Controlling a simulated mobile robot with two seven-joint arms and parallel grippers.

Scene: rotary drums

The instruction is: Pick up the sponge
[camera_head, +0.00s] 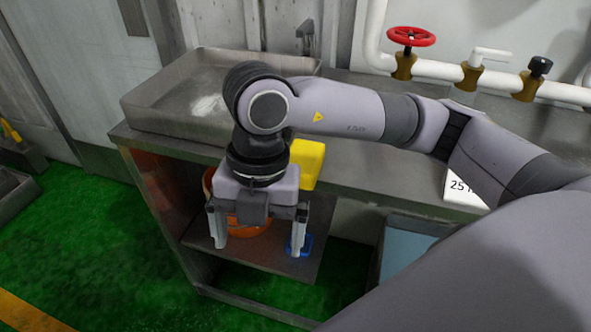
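A yellow block (308,163), which looks like the sponge, sits at the front edge of the metal counter (385,182). My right arm partly hides its left side. My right gripper (257,242) hangs fingers down in front of the counter, to the left of and lower in the picture than the yellow block. Its two fingers are wide apart and I see nothing held between them. I cannot tell whether the gripper touches the block. My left gripper is not in view.
A metal sink basin (165,100) is at the counter's left. An orange round container (250,229) and a small blue object (306,243) are on the lower shelf (265,262). Pipes with a red valve wheel (411,36) run along the wall. Green floor lies in front.

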